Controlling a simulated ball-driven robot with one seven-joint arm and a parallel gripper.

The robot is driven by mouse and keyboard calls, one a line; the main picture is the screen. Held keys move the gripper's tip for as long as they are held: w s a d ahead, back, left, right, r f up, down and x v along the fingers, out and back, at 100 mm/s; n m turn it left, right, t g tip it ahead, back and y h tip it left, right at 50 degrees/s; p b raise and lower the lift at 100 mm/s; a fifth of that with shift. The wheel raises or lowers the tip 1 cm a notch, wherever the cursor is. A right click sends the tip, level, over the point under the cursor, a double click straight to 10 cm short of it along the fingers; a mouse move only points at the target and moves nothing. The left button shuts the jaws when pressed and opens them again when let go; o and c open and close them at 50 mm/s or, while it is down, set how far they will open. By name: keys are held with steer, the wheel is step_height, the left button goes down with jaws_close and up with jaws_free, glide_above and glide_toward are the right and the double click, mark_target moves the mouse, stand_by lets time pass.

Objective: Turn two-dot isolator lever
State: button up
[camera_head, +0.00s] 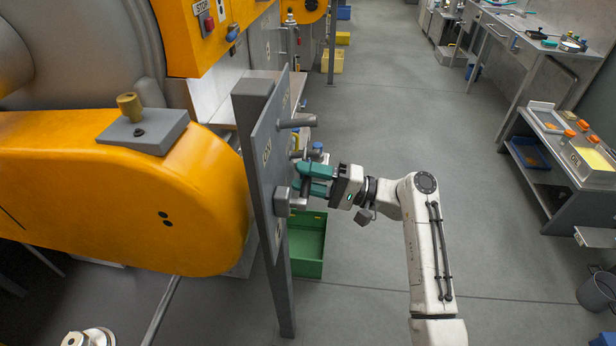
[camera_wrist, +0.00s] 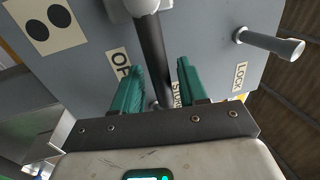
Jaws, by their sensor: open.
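The isolator panel (camera_head: 262,160) is a grey upright plate on a post, seen at a steep angle in the head view. In the wrist view the panel (camera_wrist: 205,40) carries a label with two black dots (camera_wrist: 47,27). A dark lever bar (camera_wrist: 152,45) runs down from a pale hub (camera_wrist: 145,5) at the top edge. My gripper (camera_head: 300,180) reaches the panel from the right with its green fingers open. In the wrist view the fingers of my gripper (camera_wrist: 157,68) stand on either side of the lever, which looks nearer the left finger. Contact is unclear.
A grey peg (camera_wrist: 270,42) sticks out near a LOCK label (camera_wrist: 240,77). Another peg (camera_head: 298,122) stands out above my gripper. A green crate (camera_head: 309,240) lies on the floor below. An orange machine (camera_head: 120,190) fills the left.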

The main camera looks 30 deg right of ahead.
steer(key=b+v, duration=0.2)
steer(key=v, duration=0.9)
steer(key=shift+b, duration=0.3)
steer(key=shift+a, duration=0.1)
steer(key=s+a+f+n+g+h, duration=0.1)
steer(key=s+a+f+g+h, duration=0.35)
steer(key=f, duration=0.55)
steer(key=s+a+f+n+g+h, duration=0.25)
steer(key=s+a+f, duration=0.35)
steer(key=f, duration=0.4)
steer(key=s+d+n+g+h, duration=0.1)
steer(key=s+h, duration=0.3)
steer(key=s, duration=0.5)
steer(key=s+d+f+n+g+h, duration=0.1)
steer(key=s+d+h, duration=0.3)
steer(key=s, duration=0.5)
steer(key=shift+s+d+f+n+g+h, duration=0.2)
steer(key=shift+s+n+g+h, duration=0.05)
steer(key=shift+n+g+h, duration=0.6)
